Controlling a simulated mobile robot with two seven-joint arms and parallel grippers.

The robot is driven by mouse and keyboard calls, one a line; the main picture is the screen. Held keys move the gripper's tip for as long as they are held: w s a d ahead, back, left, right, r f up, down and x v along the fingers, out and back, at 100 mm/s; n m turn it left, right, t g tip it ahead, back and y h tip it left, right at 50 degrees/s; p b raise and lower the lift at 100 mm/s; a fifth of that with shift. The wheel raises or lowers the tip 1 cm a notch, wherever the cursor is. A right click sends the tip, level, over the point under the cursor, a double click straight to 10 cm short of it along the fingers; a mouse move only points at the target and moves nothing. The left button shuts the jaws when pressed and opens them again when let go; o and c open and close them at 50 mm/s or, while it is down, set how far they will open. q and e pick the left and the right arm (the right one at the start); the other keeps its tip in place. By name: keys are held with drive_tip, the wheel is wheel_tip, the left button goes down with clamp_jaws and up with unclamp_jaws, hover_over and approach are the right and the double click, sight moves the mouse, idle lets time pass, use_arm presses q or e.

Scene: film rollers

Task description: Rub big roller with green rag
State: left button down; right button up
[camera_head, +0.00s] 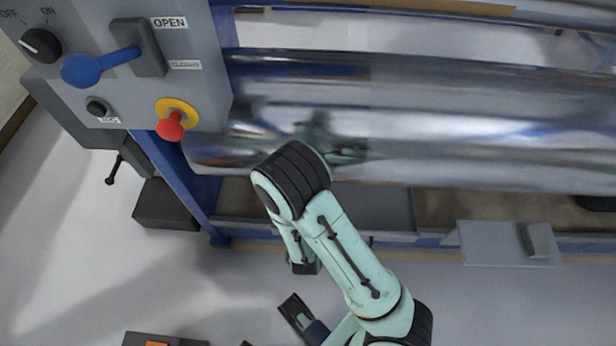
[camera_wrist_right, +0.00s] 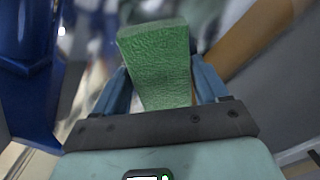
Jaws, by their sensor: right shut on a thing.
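The big roller (camera_head: 450,158) is a long shiny metal cylinder across the machine in the head view, with a blurred reflection of my arm on it. My right arm crosses in front of its left part. My right gripper (camera_wrist_right: 160,95) is shut on the green rag (camera_wrist_right: 158,62), a textured green block between its blue fingers in the right wrist view. The rag and this gripper are hidden in the head view, so whether the rag touches the roller cannot be told.
A grey control box (camera_head: 130,60) with a blue lever (camera_head: 95,68) and a red emergency button (camera_head: 170,126) stands at upper left. A blue frame post (camera_head: 190,185) is below it. Other rollers lie behind. A grey floor is at lower left.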

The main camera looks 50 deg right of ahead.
drive_tip(key=shift+w+a, duration=1.15)
drive_tip(key=shift+w, duration=0.2)
drive_tip(key=shift+w+a, duration=1.05)
drive_tip(key=shift+w, duration=0.3)
drive_tip(key=w+a, duration=0.4)
drive_tip(key=w, duration=0.1)
drive_tip(key=shift+a, duration=0.3)
drive_tip(key=v, duration=0.6)
drive_tip(key=shift+a, duration=0.1)
